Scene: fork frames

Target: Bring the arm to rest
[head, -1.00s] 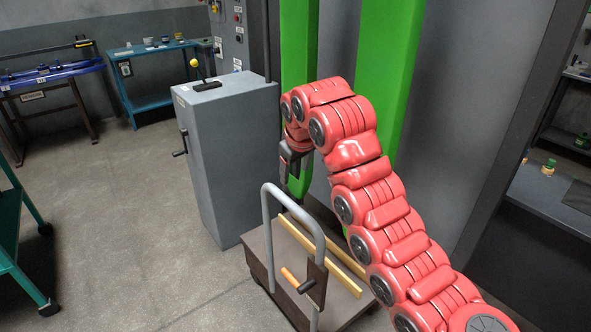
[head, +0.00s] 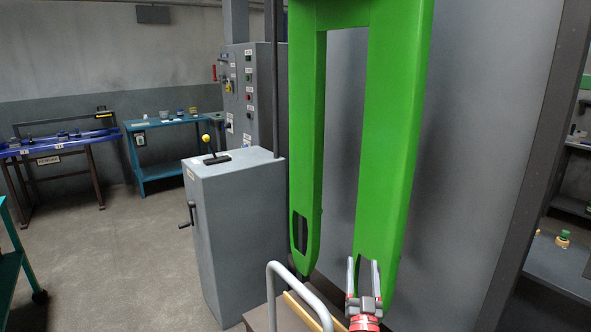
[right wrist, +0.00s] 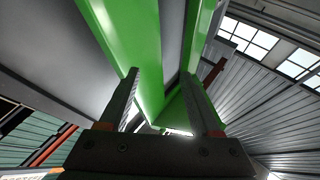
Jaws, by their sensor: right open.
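My right gripper (head: 364,276) shows at the lower right of the head view, pointing up, with its two fingers apart and nothing between them. Behind it in the head view stands the tall green fork frame (head: 388,130), with two long vertical legs. In the right wrist view the open gripper (right wrist: 168,105) points up toward the green frame (right wrist: 140,45), with a clear gap between the fingers. Whether the fingers touch the frame I cannot tell. Most of my right arm is below the head view. My left gripper is not in view.
A grey cabinet (head: 240,235) with a yellow-knobbed lever (head: 207,142) and a side crank stands left of the frame. A cart handle (head: 290,285) rises at the bottom. A teal table (head: 168,155) and a blue bench (head: 55,150) are farther back.

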